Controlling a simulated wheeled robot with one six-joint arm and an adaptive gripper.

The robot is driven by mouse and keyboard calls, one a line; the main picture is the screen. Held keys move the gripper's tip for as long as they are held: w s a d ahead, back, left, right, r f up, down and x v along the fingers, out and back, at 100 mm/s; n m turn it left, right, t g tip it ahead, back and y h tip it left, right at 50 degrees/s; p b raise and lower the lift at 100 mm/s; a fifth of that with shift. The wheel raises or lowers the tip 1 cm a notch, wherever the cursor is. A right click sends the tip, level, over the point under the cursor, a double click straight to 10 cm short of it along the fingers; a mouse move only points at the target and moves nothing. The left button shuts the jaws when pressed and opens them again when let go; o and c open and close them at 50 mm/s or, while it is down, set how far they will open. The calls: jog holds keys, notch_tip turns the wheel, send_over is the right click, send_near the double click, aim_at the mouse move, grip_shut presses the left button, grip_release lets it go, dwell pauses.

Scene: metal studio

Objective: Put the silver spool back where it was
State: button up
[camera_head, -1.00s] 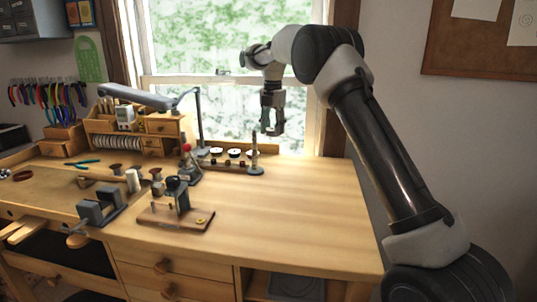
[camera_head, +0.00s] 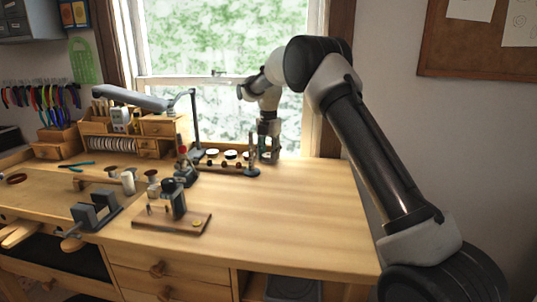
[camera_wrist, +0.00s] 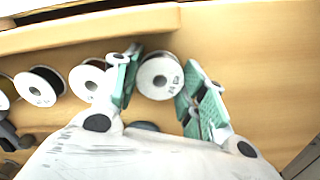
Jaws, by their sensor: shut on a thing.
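My gripper (camera_head: 268,154) is low over the back of the bench, by the right end of the row of spools. In the wrist view its two green-padded fingers (camera_wrist: 160,84) are shut on the silver spool (camera_wrist: 159,73), which shows a white round face with a dark centre hole. In the head view the fingers hide this spool. I cannot tell whether its underside touches the bench.
Left of the held spool stand a brownish spool (camera_wrist: 88,82), a dark one (camera_wrist: 40,86) and one at the frame edge. The right bench top (camera_head: 300,200) is clear.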

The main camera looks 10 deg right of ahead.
jog(key=o, duration=0.8)
jog(key=shift+f, duration=0.1)
notch_tip(320, 180, up, 11)
jog(key=s+d+r+m+t, duration=0.1)
jog(key=s+d+r+m, duration=0.55)
jog(key=s+r, duration=0.5)
jog(key=s+d+r+m+t, duration=0.15)
jog(key=s+d+m, duration=0.25)
jog(key=s+m, duration=0.7)
jog(key=s+d+f+m, duration=0.1)
jog(key=s+f+m, duration=0.2)
jog(key=s, duration=0.5)
jog(key=s+d+f+m+t, duration=0.1)
jog(key=s+d+f+m, duration=0.1)
jog(key=s, duration=0.7)
jog(key=s+d+f+m+t, duration=0.1)
jog(key=s+f+m, duration=0.3)
jog(key=s, duration=0.5)
jog(key=shift+s+d+f+m, duration=0.2)
jog(key=shift+s+f+m, duration=0.05)
jog(key=shift+f, duration=0.3)
